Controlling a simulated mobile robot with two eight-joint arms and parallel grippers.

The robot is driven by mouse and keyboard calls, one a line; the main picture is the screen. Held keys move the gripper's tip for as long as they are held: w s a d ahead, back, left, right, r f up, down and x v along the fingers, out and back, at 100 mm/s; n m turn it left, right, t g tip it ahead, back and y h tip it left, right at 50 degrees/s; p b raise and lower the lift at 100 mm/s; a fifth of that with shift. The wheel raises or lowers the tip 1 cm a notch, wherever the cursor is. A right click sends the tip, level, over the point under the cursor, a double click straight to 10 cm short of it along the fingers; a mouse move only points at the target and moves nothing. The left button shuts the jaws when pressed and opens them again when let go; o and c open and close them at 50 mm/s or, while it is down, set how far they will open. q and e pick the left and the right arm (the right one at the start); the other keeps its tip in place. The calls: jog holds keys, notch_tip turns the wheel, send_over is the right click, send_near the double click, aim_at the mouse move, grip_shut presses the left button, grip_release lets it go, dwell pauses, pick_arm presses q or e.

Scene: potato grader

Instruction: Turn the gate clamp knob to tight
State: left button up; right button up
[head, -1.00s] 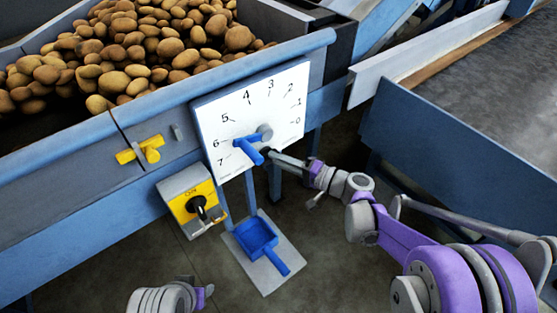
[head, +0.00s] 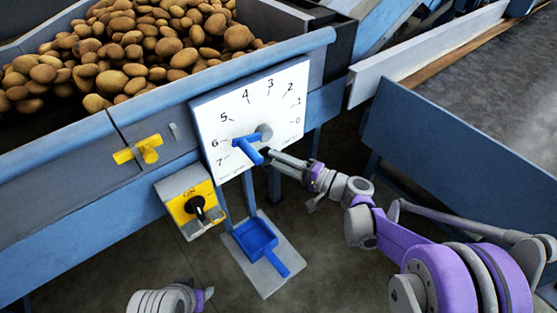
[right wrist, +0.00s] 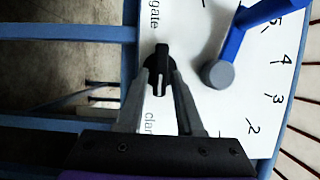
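The gate clamp knob (right wrist: 161,60) is a small black knob with a raised bar, low on the white dial plate (head: 285,84), beside printed text partly reading "gate". In the right wrist view its bar points along the fingers. My right gripper (right wrist: 160,78) has its fingertips on either side of the knob; whether they press on it is unclear. In the head view the right gripper (head: 268,155) reaches the plate's lower edge and mostly hides the knob.
A blue lever (head: 247,150) on a grey hub stands out from the dial close to the right gripper. A yellow switch box (head: 188,204) and a yellow handle (head: 138,151) are to the left. A blue scoop-like tray (head: 272,259) lies below. Potatoes (head: 150,45) fill the hopper above.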

jog(key=shift+o, duration=0.8)
jog(key=p+v, duration=0.1)
jog(key=v, duration=1)
jog(key=shift+a+f, duration=0.1)
